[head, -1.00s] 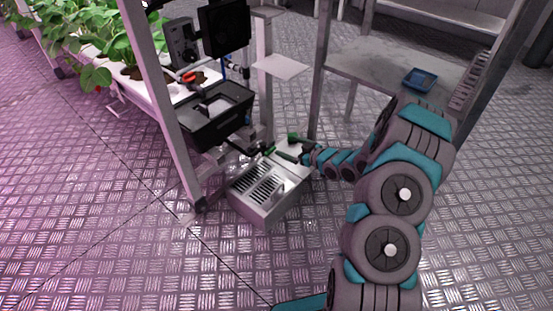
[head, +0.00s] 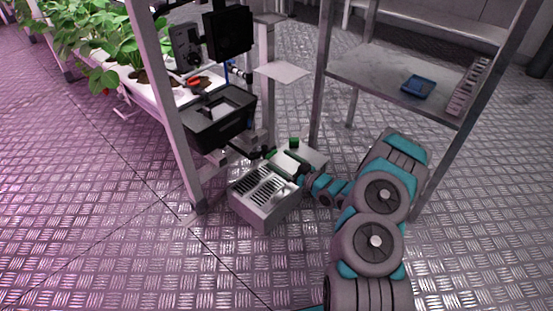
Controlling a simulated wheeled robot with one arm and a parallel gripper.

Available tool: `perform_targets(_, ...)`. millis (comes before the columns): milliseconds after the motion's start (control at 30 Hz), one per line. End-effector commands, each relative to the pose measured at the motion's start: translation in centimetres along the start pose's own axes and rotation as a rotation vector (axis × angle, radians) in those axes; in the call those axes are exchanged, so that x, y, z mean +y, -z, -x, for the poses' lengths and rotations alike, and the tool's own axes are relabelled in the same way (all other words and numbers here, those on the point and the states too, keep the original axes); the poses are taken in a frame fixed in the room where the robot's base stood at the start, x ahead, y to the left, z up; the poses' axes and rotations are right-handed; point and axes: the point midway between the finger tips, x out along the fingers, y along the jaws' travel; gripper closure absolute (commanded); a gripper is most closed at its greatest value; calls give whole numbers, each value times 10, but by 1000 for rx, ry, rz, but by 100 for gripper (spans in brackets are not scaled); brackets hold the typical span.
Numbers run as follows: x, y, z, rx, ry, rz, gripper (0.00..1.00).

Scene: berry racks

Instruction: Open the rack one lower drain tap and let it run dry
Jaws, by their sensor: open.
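The rack's lower drain (head: 238,151) is a dark pipe below the black tank (head: 212,128). It ends near a small green part (head: 270,153), possibly the tap handle; whether it is turned open cannot be told at this size. A grey slotted drain box (head: 265,212) stands on the floor below. My gripper (head: 279,163) is open, low over the back edge of the box and close to the green part. Its fingertips are small, and I cannot tell whether they touch the tap. No running water can be made out.
The rack's pale post (head: 168,110) stands left of the box. Strawberry plants (head: 98,45) grow in a white channel behind it. The floor in front is clear.

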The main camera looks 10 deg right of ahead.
Motion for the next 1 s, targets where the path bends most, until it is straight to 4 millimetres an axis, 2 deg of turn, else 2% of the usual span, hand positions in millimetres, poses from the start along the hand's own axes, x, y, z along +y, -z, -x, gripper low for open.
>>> perform_targets(100, 0, -1, -14, -1, 2, 2, 0)
perform_targets(233, 0, 0, -24, 0, 2, 4, 0)
perform_targets(633, 1, 0, -28, 0, -1, 1, 0)
perform_targets(1000, 0, 0, -28, 0, -1, 1, 42)
